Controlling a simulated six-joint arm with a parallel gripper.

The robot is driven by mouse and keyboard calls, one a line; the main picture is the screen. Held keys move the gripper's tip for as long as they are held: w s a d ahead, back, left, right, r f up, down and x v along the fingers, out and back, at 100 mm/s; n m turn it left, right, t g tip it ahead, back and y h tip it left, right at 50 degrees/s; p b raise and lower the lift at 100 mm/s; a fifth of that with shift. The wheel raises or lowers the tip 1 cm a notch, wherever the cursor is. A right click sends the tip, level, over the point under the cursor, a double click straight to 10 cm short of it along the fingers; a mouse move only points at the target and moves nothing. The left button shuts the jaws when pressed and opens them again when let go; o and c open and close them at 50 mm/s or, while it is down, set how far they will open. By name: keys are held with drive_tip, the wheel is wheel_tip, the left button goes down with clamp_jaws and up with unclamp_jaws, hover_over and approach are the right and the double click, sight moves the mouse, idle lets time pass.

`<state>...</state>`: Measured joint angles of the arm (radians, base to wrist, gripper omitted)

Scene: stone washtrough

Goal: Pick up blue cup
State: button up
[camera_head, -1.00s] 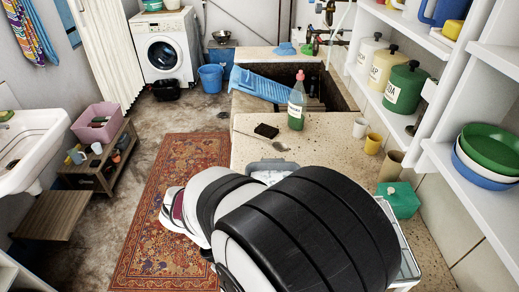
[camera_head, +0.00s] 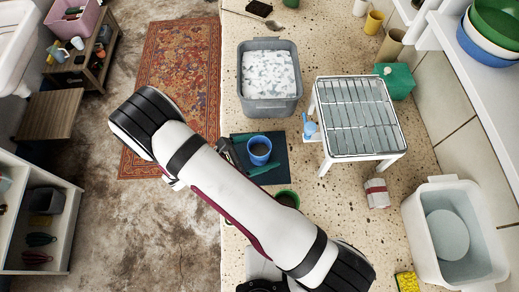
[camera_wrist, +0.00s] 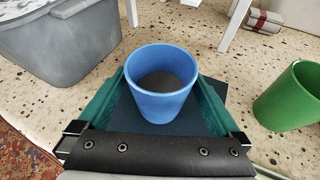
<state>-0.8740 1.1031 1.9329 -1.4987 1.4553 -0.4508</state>
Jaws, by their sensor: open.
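The blue cup (camera_head: 259,148) stands upright on a dark mat (camera_head: 279,176) on the speckled stone top. Its inside bottom looks dark grey in the wrist view (camera_wrist: 162,105). My gripper (camera_wrist: 163,80) is open, with one green finger on each side of the cup. The cup sits between the fingers. Whether either finger touches it I cannot tell. In the head view my arm reaches the cup from the left, and its wrist partly hides the fingers.
A green cup (camera_wrist: 290,97) stands close to the right of the mat. A grey tub (camera_head: 269,104) with white contents is behind. A metal-topped rack (camera_head: 357,120), with a blue item at its left side, stands to the right. A white basin (camera_head: 415,215) is farther right.

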drive_tip(key=x, duration=0.2)
drive_tip(key=shift+w+d+f, duration=0.1)
drive_tip(key=shift+d+f, duration=0.05)
drive_tip(key=shift+d, duration=0.05)
drive_tip(key=c, duration=1.5)
wheel_tip(320, 180, up, 9)
drive_tip(key=shift+c, duration=0.2)
drive_tip(key=w+a+n+t+y, duration=0.2)
drive_tip(key=w+a+n+t, duration=0.1)
drive_tip(key=w+a, duration=0.55)
drive_tip(key=w+a+n+t+y, duration=0.2)
drive_tip(key=w+a, duration=0.3)
drive_tip(key=a, duration=0.7)
drive_tip(key=w+d+r+m+g+h, duration=0.1)
drive_tip(key=w+d, duration=0.3)
drive_tip(key=d, duration=0.5)
drive_tip(key=w+d+r+m+g+h, duration=0.1)
drive_tip(key=w+d+m+g+h, duration=0.2)
drive_tip(key=d, duration=0.6)
drive_tip(key=shift+w+d+r+m+g, duration=0.35)
drive_tip(key=shift+w+m+g, duration=0.15)
drive_tip(key=shift+w, duration=0.2)
